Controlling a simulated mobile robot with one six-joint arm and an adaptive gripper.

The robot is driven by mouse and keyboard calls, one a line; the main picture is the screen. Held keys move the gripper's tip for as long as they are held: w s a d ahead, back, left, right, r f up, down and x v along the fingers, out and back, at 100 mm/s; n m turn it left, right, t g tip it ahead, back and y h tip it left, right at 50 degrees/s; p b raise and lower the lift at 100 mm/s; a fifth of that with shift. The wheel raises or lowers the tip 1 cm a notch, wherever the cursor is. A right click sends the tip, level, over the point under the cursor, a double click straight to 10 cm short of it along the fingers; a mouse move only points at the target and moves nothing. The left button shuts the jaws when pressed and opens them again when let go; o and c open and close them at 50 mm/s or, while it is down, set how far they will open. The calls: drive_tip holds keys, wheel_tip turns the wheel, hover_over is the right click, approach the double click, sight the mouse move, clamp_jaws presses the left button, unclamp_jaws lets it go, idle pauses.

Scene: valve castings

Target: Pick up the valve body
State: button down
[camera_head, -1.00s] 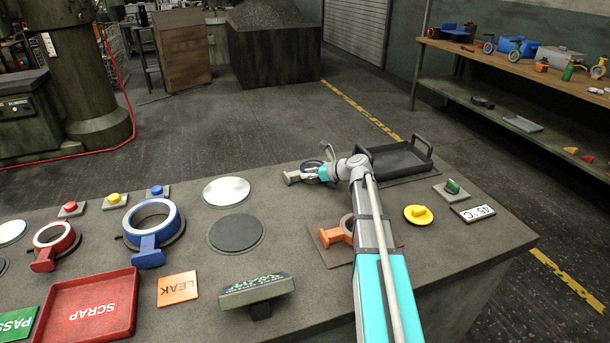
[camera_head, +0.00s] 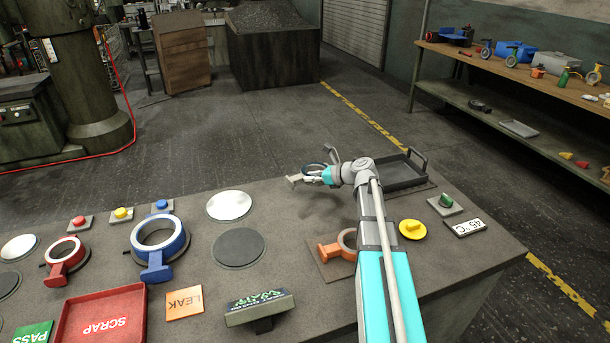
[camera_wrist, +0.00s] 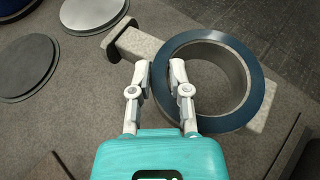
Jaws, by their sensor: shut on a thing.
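The grey valve body (camera_wrist: 240,85) is a thick ring with a dark blue face and a pale neck (camera_wrist: 140,47) at upper left in the wrist view. My gripper (camera_wrist: 161,68) is shut on the left wall of the ring, with one finger outside and one in the bore. In the head view the valve body (camera_head: 296,179) is at the far end of my arm, near the table's far edge, partly hidden by my gripper (camera_head: 327,175). A dark shadow lies on the table below it, and it appears raised slightly off the surface.
A black handled tray (camera_head: 400,178) stands just right of my gripper. Round discs (camera_head: 229,205), blue (camera_head: 158,245) and red (camera_head: 66,258) valves and the SCRAP tray (camera_head: 100,318) are left.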

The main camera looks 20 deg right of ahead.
drive_tip(key=s+r+p, duration=0.5)
drive_tip(key=s+r, duration=0.1)
drive_tip(key=s, duration=0.4)
drive_tip(key=shift+s, duration=0.25)
idle(0.4)
wheel_tip(320, 180, up, 5)
drive_tip(key=p, duration=0.4)
drive_tip(key=shift+f+p, duration=0.15)
drive_tip(key=shift+p, duration=0.25)
drive_tip(key=shift+s+d, duration=0.1)
idle(1.0)
